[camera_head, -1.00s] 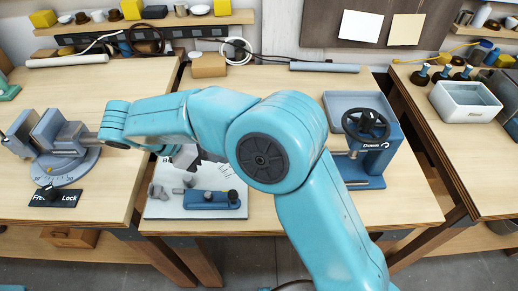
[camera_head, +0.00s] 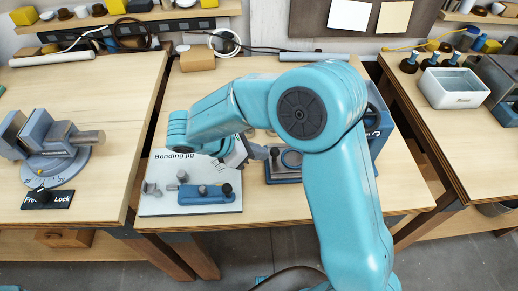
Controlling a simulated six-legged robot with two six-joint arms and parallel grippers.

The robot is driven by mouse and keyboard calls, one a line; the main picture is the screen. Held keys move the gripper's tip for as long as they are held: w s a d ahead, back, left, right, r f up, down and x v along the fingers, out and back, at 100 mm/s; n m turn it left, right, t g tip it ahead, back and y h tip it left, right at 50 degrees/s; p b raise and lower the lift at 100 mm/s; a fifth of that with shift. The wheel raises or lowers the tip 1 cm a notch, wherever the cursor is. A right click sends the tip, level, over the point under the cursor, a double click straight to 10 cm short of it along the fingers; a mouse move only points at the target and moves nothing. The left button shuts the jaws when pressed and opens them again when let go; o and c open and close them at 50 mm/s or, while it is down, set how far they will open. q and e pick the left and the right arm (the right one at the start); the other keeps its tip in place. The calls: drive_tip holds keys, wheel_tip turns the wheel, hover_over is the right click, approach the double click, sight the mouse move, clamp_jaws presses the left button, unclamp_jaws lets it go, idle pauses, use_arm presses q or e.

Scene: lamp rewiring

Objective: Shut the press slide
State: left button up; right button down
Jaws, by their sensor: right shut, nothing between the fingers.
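The press, with a dark blue base (camera_head: 283,178), stands on the middle bench and is largely hidden behind my right arm. A blue part of its upright (camera_head: 376,125) shows to the right of the arm. A round ring-like part (camera_head: 291,158) sits above the left end of the base. I cannot tell how far the slide is out. My right gripper (camera_head: 268,153) is shut and empty, at the left end of the press. I cannot tell whether it touches the press. My left gripper is not in view.
A bending jig board (camera_head: 160,207) lies left of the press, below my right wrist. A grey vise (camera_head: 50,140) on a round base stands on the left bench. A white bin (camera_head: 460,88) stands on the right bench. The middle bench's front right is clear.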

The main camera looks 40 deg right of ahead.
drive_tip(key=shift+d, duration=0.25)
drive_tip(key=s+d, duration=0.2)
drive_tip(key=d, duration=0.1)
drive_tip(key=s+d, duration=0.2)
drive_tip(key=d, duration=0.2)
drive_tip(key=s+d, duration=0.2)
drive_tip(key=d, duration=0.2)
drive_tip(key=shift+s+b, duration=0.4)
drive_tip(key=shift+s+d, duration=0.1)
drive_tip(key=shift+s, duration=0.05)
